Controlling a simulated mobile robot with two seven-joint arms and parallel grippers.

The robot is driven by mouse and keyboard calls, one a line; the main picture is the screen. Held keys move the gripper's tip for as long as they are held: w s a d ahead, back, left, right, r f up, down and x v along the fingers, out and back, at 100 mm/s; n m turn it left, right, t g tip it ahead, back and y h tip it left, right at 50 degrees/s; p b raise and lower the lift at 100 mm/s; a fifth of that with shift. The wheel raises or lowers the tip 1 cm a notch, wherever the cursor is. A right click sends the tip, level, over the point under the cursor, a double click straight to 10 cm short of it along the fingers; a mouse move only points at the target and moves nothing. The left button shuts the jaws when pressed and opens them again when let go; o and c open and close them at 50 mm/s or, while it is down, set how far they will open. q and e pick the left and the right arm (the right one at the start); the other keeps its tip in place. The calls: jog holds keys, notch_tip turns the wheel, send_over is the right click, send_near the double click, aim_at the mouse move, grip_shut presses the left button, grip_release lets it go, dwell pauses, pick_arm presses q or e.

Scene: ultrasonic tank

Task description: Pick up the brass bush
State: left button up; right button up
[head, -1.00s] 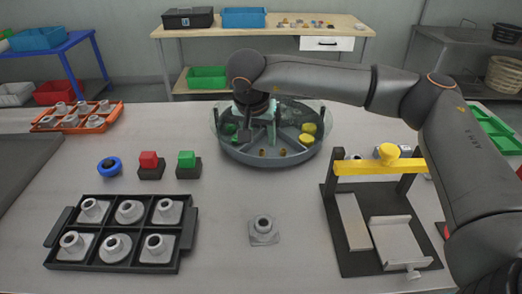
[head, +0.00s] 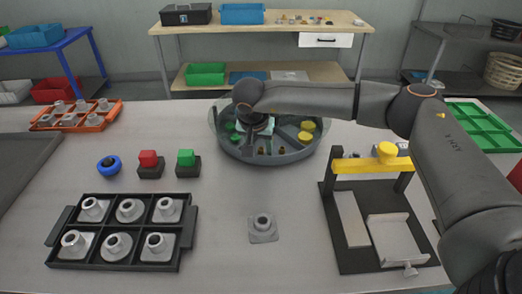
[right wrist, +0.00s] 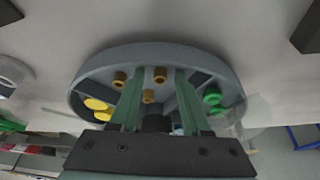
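Several small brass bushes lie in one section of a round grey divided tank; one brass bush (right wrist: 160,74) shows between the fingertips of my right gripper (right wrist: 160,72) in the right wrist view. Another brass bush (right wrist: 120,78) is left of the left finger, and a third (right wrist: 149,96) shows lower between the fingers. The tank (head: 268,158) stands at the back middle of the table in the head view. My right gripper reaches down into it, partly hidden by its own arm. Its fingers are apart with nothing gripped. My left gripper is out of view.
Yellow pieces (head: 307,131) and green pieces (right wrist: 212,98) lie in other tank sections. A fixture with a yellow bar (head: 372,165) stands at right, a black tray (head: 120,268) of grey parts at left. A single grey part (head: 263,228) sits front middle, with clear table around it.

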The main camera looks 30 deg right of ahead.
grip_shut()
dwell(0.5)
